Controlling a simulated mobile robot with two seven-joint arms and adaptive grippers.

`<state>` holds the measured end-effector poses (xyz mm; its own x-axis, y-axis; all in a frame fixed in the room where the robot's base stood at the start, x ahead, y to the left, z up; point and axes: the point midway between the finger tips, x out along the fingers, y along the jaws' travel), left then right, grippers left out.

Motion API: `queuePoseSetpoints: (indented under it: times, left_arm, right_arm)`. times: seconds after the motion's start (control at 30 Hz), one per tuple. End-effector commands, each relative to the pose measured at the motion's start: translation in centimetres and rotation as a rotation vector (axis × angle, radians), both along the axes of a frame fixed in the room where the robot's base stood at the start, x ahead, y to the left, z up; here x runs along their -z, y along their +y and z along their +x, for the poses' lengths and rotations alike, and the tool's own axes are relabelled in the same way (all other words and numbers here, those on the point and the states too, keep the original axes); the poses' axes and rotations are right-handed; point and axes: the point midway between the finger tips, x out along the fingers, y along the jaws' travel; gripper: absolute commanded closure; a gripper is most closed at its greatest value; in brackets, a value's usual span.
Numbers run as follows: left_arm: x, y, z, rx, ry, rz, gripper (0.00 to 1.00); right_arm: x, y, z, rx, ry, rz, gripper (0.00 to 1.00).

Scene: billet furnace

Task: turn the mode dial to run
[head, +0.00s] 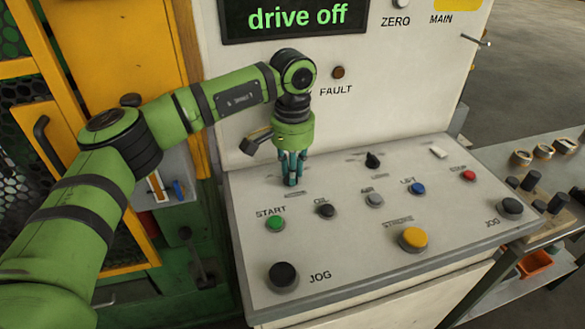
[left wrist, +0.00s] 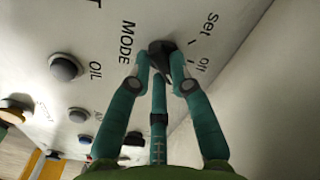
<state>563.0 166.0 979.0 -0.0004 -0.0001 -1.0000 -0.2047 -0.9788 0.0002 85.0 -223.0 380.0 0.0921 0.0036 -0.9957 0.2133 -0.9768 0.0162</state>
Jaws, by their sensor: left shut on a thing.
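The mode dial (left wrist: 160,48) is a small black knob on the sloping console, with MODE printed beside it in the left wrist view. The words "Set" and "off" are printed on its other side; I cannot read a "run" mark. My left gripper (head: 291,180) points down at the back left of the console. Its teal fingers (left wrist: 163,68) are shut on the dial, one on each side. The fingers hide the dial in the head view, and I cannot tell where its pointer stands. My right gripper is not in view.
A display (head: 295,17) above reads "drive off". The console (head: 330,250) carries a green START button (head: 275,224), a yellow STROKE button (head: 413,238), a red STOP button (head: 468,175) and another black knob (head: 373,160). A side bench (head: 500,160) with small parts stands at the right.

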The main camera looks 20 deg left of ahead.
Motion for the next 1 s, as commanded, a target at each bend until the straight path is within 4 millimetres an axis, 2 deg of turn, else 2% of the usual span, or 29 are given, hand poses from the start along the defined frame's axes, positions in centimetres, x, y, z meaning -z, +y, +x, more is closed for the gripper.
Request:
queuePoseSetpoints:
  times: [0.17, 0.2, 0.27, 0.67, 0.77, 1.0]
  left_arm:
    - [0.0, 0.0, -0.1, 0.003, 0.002, 0.0, 1.0]
    - [0.0, 0.0, -0.1, 0.003, 0.002, 0.0, 0.75]
    - [0.0, 0.0, 0.0, 0.003, 0.002, 0.0, 0.55]
    - [-0.5, 0.0, 0.0, 0.0, -0.002, 0.0, 0.55]
    - [-1.7, 0.0, 0.1, 0.0, -0.005, -0.001, 0.55]
    - [-6.8, -0.1, 0.1, 0.001, -0.005, -0.001, 0.55]
  right_arm:
    - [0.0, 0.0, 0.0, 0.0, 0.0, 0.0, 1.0]
    - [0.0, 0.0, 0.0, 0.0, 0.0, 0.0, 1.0]
    - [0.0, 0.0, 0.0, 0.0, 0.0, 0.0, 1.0]
    - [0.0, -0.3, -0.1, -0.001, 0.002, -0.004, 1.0]
    - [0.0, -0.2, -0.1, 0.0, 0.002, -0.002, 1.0]
    - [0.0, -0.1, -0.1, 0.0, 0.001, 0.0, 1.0]
